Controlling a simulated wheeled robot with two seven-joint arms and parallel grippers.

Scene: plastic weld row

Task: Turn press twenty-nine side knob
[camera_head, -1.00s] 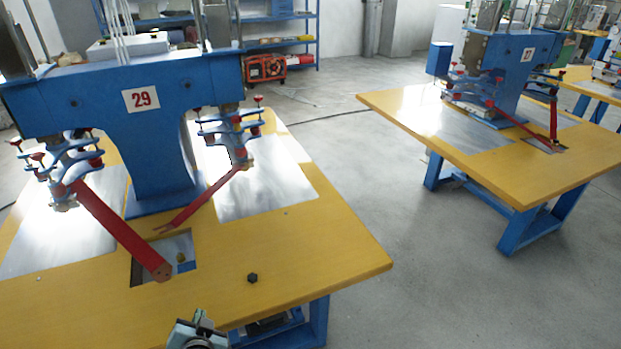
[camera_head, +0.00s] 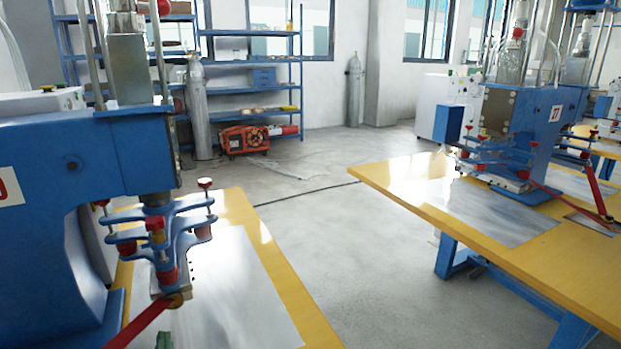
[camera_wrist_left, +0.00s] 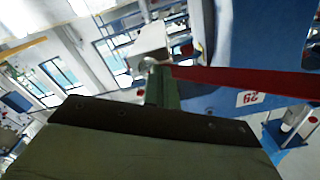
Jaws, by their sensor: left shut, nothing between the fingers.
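The blue press (camera_head: 95,160) stands at the left in the head view, its number plate (camera_head: 8,187) cut off by the edge. In the left wrist view the plate (camera_wrist_left: 247,98) reads 29, tilted. Its clamp assembly with red knobs (camera_head: 160,235) hangs over the metal plate. A red arm (camera_head: 140,325) ends at a small brass-coloured round piece (camera_head: 175,300). I cannot tell which part is the side knob. My left gripper (camera_head: 165,340) just shows at the bottom edge, below that piece. In the left wrist view its shut, empty fingers (camera_wrist_left: 160,85) are close to the red arm (camera_wrist_left: 250,80).
The yellow table (camera_head: 265,255) carries the press and a metal plate (camera_head: 235,295). A second yellow table (camera_head: 400,195) with another press (camera_head: 510,130) stands at the right. Grey floor (camera_head: 335,235) lies free between them. Shelves and a red machine (camera_head: 240,139) are behind.

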